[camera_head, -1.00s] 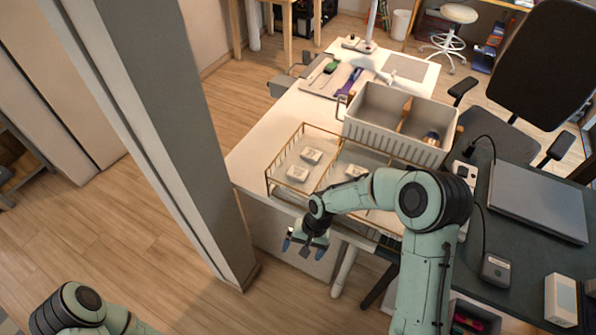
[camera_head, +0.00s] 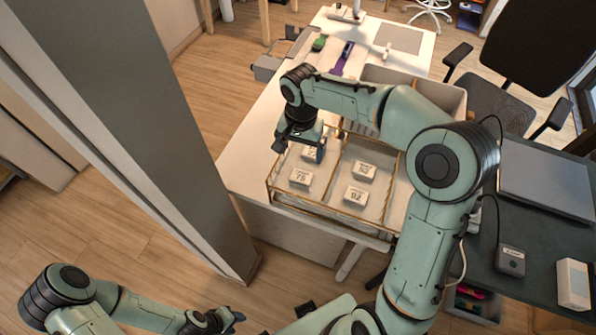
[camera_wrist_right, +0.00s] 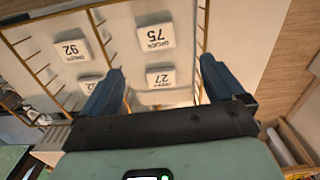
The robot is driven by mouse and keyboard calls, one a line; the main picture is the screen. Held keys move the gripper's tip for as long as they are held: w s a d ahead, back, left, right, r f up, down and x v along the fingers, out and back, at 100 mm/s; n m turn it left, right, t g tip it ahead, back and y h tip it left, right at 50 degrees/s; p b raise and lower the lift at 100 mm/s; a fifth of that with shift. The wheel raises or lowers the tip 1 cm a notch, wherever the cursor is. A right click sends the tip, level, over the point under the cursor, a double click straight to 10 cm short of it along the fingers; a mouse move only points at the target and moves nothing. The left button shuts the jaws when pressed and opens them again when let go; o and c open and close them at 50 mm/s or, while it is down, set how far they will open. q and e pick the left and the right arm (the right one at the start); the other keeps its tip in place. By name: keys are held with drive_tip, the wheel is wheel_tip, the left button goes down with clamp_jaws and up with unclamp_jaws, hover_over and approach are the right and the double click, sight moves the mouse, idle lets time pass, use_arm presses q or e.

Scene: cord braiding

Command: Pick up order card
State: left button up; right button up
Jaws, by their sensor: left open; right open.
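Several small white order cards lie in a brass-wire tray (camera_head: 334,190). Card 75 (camera_head: 301,178) and card 92 (camera_head: 355,196) are in the near part, with another card (camera_head: 364,172) behind 92. A card (camera_head: 308,153) at the back left is partly hidden by my right gripper (camera_head: 299,148). In the right wrist view, my right gripper (camera_wrist_right: 165,85) is open and empty, and card 27 (camera_wrist_right: 160,77) shows between its fingers. Card 75 (camera_wrist_right: 155,37) and card 92 (camera_wrist_right: 72,50) lie beyond it. My left gripper (camera_head: 228,318) is open and empty, low over the floor, away from the table.
A grey bin (camera_head: 445,95) stands behind the tray, partly hidden by my right arm. A laptop (camera_head: 545,178) lies on the dark desk at right. A grey pillar (camera_head: 165,120) stands left of the table. The white tabletop (camera_head: 246,160) left of the tray is clear.

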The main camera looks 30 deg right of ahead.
hover_over(302, 175)
wheel_tip(302, 175, down, 5)
drive_tip(key=shift+a+r, duration=0.15)
drive_tip(key=shift+f, duration=2.95)
drive_tip(key=c, duration=1.1)
